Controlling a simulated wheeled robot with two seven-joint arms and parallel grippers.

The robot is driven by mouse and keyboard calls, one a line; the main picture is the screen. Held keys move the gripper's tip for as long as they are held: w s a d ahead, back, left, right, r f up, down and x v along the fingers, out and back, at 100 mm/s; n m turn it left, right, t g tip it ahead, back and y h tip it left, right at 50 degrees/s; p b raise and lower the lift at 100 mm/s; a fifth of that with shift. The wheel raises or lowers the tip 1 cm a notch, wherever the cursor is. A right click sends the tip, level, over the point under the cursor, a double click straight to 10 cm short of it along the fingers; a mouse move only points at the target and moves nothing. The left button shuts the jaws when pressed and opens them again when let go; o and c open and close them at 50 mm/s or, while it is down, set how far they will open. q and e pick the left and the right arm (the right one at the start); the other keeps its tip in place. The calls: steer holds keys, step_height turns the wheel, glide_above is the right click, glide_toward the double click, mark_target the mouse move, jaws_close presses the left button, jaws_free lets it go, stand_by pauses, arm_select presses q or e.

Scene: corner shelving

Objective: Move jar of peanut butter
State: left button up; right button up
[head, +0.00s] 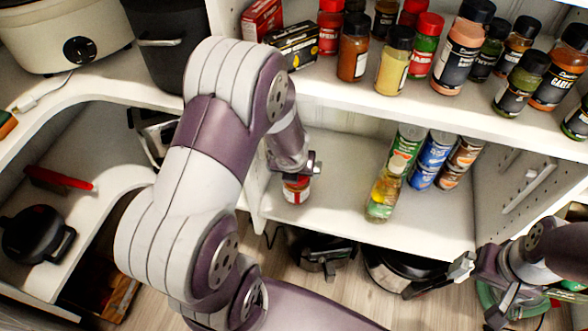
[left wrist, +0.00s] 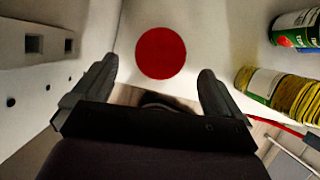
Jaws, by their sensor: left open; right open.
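The peanut butter jar (head: 297,190), with a red lid and a red and white label, stands on the lower white shelf, partly hidden by my left gripper (head: 300,168). In the left wrist view its round red lid (left wrist: 161,53) shows just beyond and between the fingertips of my left gripper (left wrist: 158,76). The left fingers are spread, with visible gaps to the lid on both sides. My right gripper (head: 480,292) is open and empty at the lower right, in front of and below the shelf.
Spice jars (head: 396,60) crowd the shelf above. A vertical panel (left wrist: 55,75) is close to the left gripper. Black appliances (head: 322,252) sit on the floor below.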

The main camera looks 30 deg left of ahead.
arm_select(q)
steer(key=b+x, duration=0.3)
steer(key=x, duration=0.4)
steer(key=shift+f, duration=0.1)
arm_select(e)
step_height(320, 180, down, 4)
steer(key=shift+r, duration=0.15)
